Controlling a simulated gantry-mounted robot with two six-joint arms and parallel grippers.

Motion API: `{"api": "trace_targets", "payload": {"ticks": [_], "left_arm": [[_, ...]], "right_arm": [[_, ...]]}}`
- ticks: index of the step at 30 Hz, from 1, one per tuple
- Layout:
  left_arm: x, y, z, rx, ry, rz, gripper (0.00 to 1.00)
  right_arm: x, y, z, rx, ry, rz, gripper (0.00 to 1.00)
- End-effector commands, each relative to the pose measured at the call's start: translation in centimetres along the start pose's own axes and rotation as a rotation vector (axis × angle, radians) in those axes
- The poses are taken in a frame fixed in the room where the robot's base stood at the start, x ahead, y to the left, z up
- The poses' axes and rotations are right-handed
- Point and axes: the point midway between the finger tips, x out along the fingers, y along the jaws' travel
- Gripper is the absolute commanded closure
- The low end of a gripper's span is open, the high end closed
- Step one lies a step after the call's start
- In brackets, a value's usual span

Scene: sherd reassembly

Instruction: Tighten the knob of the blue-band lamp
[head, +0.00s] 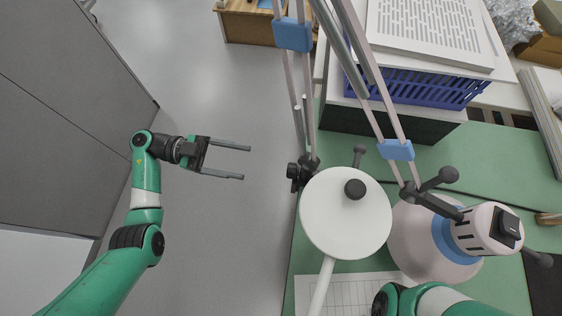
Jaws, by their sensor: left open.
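The blue-band lamp (456,240) is at the right, its pale shade facing down and a blue band around its housing. A dark joint with a black ball-ended knob (447,175) sits where the lamp's metal arm meets the head. How tight the knob is cannot be told. My left gripper (246,162) is open and empty over the grey floor, left of the table and well apart from the lamp. My right arm (430,300) shows only as green links at the bottom edge; its gripper is out of view.
A second lamp with a round white head (330,225) stands between my left gripper and the blue-band lamp. Its dark clamp (301,172) is at the green table's (470,150) left edge. A blue crate (420,85) is behind. The floor (225,240) around my left gripper is clear.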

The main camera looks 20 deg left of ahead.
Motion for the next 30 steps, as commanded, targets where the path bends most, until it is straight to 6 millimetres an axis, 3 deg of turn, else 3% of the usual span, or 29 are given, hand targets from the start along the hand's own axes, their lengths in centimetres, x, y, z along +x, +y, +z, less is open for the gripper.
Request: {"api": "trace_targets", "payload": {"ticks": [9, 15, 26, 30], "left_arm": [[6.7, 0.2, 0.3, 0.006, 0.002, 0.005, 0.28], [9.9, 0.1, 0.2, 0.006, 0.001, 0.003, 0.28], [10.8, 0.0, -0.1, 0.006, 0.002, -0.001, 0.28], [10.8, 0.0, -0.1, 0.006, 0.002, -0.001, 0.53]], "right_arm": [[-1.5, 0.0, 1.4, 0.000, 0.000, 0.000, 0.28], [-2.2, 0.0, 2.1, 0.000, 0.000, 0.000, 0.28], [-2.3, 0.0, 2.1, 0.000, 0.000, 0.000, 0.28], [-2.3, 0.0, 2.1, 0.000, 0.000, 0.000, 0.28]]}}
